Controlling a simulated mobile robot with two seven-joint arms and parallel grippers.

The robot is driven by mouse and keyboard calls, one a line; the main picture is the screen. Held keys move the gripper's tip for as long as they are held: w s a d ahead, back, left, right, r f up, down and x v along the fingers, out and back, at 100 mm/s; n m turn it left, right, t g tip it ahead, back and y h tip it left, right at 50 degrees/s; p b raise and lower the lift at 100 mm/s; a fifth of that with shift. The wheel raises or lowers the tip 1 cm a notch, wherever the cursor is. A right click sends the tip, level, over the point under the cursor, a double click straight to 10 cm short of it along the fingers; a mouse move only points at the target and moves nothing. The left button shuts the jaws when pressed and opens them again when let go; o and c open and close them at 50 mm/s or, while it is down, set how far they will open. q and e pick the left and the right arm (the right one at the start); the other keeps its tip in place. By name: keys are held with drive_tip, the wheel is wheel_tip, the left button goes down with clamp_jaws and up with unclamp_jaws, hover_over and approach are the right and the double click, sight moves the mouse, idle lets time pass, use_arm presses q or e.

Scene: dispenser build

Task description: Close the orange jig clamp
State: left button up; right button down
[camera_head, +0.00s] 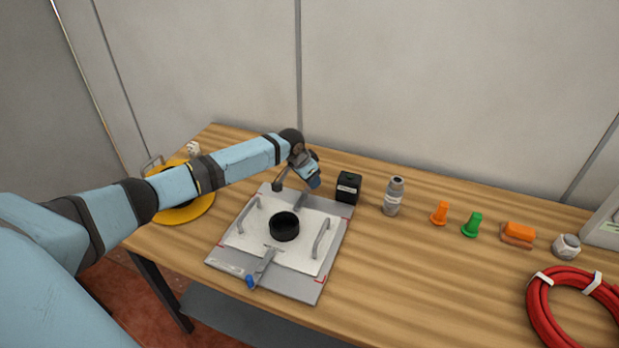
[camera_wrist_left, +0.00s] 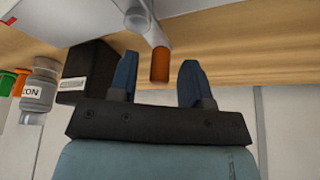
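The orange jig clamp shows in the left wrist view as a grey arm (camera_wrist_left: 146,22) ending in an orange tip (camera_wrist_left: 160,66). The tip is in the gap between the fingers of my left gripper (camera_wrist_left: 158,62), with space on both sides. The gripper is open and empty. In the head view my left gripper (camera_head: 314,182) is at the back edge of the grey jig plate (camera_head: 222,254), and its hand hides the orange tip. A grey clamp arm (camera_head: 301,200) shows just in front of it. My right gripper is in neither view.
A black cup (camera_head: 284,227) sits mid-jig between two handles. A blue-tipped clamp (camera_head: 250,281) is at the front. A black box (camera_head: 348,188) stands close right of my gripper, then a grey bottle (camera_head: 393,197). A red hose coil (camera_head: 545,310) lies far right.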

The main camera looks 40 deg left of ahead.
use_arm(q)
drive_tip(key=shift+s+r, duration=0.1)
drive_tip(key=shift+r, duration=0.15)
drive_tip(key=v, duration=1.3)
drive_tip(key=shift+r+p, duration=0.15)
drive_tip(key=shift+p, duration=0.2)
drive_tip(key=shift+a, duration=0.1)
